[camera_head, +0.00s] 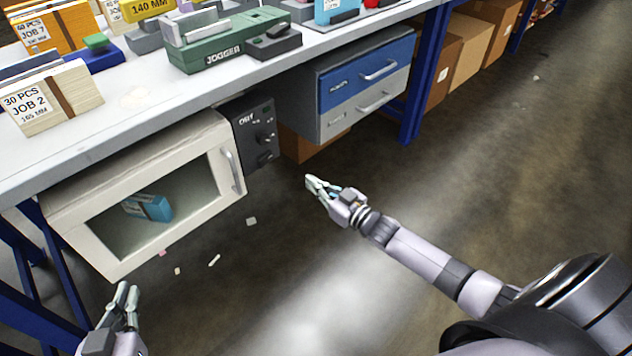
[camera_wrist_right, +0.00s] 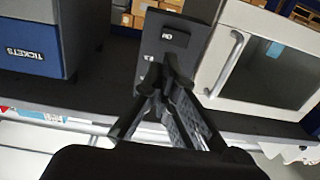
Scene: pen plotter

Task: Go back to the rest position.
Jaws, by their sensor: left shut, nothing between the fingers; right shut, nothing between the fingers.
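My left gripper (camera_head: 124,300) is in the lower left of the head view, in front of the white cabinet with the window. It is shut and empty. My right gripper (camera_head: 314,184) is near the middle of the head view, over the floor and in front of the dark control panel. It is shut and empty, apart from the panel and the drawers in that view. In the right wrist view its fingers (camera_wrist_right: 168,78) overlap the lower part of the control panel (camera_wrist_right: 172,42); I cannot tell the gap between them.
The white cabinet (camera_head: 75,205) hangs under the workbench (camera_head: 140,112), its door closed, a blue box (camera_head: 150,207) behind the glass. The drawer unit (camera_head: 310,105) and a blue leg (camera_head: 424,85) stand to the right. A green jogger (camera_head: 215,52) sits on the bench. Open floor (camera_head: 520,160) lies right.

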